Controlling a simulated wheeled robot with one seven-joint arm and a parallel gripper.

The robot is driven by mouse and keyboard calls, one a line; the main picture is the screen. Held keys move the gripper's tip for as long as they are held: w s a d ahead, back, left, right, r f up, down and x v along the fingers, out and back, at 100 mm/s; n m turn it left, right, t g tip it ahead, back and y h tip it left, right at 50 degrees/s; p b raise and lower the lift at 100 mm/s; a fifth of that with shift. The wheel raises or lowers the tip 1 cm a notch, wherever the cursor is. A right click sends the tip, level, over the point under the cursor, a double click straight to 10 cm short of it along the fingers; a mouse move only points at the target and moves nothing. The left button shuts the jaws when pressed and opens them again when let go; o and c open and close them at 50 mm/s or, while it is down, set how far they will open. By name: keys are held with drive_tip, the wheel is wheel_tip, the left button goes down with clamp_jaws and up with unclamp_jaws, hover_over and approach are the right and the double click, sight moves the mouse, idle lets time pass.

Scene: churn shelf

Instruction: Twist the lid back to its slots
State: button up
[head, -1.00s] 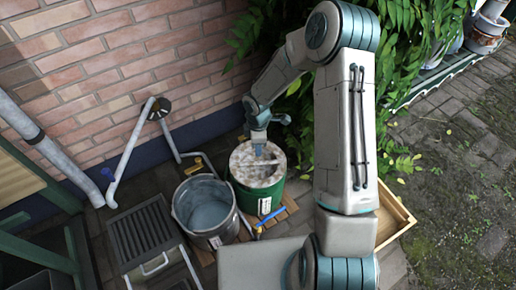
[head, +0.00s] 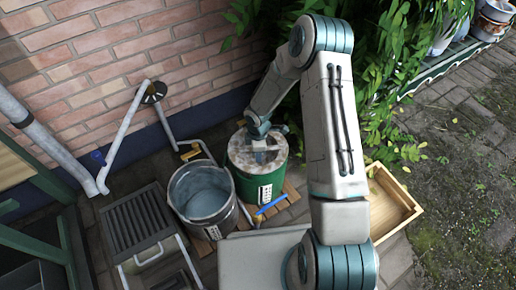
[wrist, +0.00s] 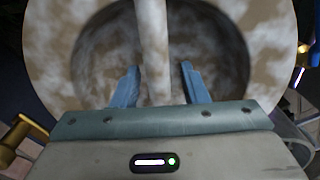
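The round lid (head: 241,154), mottled white and brown, sits on top of the green churn (head: 275,176). In the wrist view the lid (wrist: 95,60) fills the upper picture, with a straight raised bar (wrist: 154,50) across a dark recess. My gripper (wrist: 160,78) is open, with one blue finger on each side of the bar and a visible gap on both sides. In the head view my gripper (head: 264,150) is over the lid and partly hides it. I cannot see the slots or tell whether the lid is seated in them.
A grey metal bucket (head: 205,228) with something pale inside stands left of the churn. A slatted grey box (head: 140,225) is further left. A blue-handled tool (head: 271,205) lies in front of the churn. A wooden tray (head: 395,215) is right of my arm. A brick wall (head: 130,45) rises behind.

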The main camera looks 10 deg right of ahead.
clamp_jaws()
drive_tip(key=shift+r+m+b, duration=0.1)
drive_tip(key=shift+m+b, duration=0.2)
drive_tip(key=shift+m, duration=1.1)
drive_tip(key=shift+m+b, duration=0.3)
drive_tip(key=shift+m, duration=1.1)
drive_tip(key=shift+m, duration=0.4)
unclamp_jaws()
